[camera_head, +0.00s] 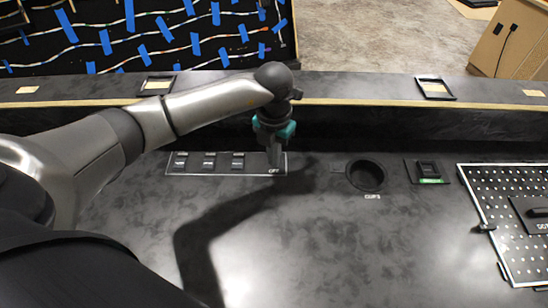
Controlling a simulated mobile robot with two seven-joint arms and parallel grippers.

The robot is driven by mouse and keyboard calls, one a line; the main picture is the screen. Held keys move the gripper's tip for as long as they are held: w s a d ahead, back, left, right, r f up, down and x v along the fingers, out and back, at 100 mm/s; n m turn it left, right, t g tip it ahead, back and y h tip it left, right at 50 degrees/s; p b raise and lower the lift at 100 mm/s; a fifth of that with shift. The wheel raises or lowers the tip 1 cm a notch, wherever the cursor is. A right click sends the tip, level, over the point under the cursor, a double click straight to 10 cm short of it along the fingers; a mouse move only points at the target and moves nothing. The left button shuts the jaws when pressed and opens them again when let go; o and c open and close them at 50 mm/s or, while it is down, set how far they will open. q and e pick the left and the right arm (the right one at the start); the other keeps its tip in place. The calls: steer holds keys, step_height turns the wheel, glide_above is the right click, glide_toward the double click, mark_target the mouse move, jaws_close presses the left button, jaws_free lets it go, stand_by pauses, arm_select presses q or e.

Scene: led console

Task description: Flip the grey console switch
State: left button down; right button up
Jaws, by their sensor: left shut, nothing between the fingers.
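A row of small grey-and-black switches (209,160) sits in a white-outlined panel (225,173) on the black console. My left gripper (274,162) is shut, with nothing between its fingers. It points down over the right end of this panel, just above a small white label, and hides whatever lies behind it. I cannot tell whether the fingertips touch the panel. A separate square black switch (428,168) with a green label stands farther right. I cannot tell the switch positions for sure. My right gripper is not in view.
A round cup hole (367,175) lies between the panel and the square switch. A perforated metal plate (508,235) with a black handle fills the right edge. A raised ledge (340,88) runs along the back. The front middle of the console is clear, apart from my arm's shadow.

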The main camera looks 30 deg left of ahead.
arm_select(q)
steer(key=shift+f+b, duration=0.65)
steer(key=shift+f, duration=0.4)
steer(key=shift+w, duration=0.15)
steer(key=shift+w+a+b, duration=0.25)
steer(key=shift+w+b, duration=0.1)
steer(key=shift+b, duration=0.05)
steer(key=shift+w+a, duration=0.1)
steer(key=shift+w, duration=0.1)
steer(key=shift+w+a+b, duration=0.2)
steer(key=shift+w+b, duration=0.25)
steer(key=shift+b, duration=0.05)
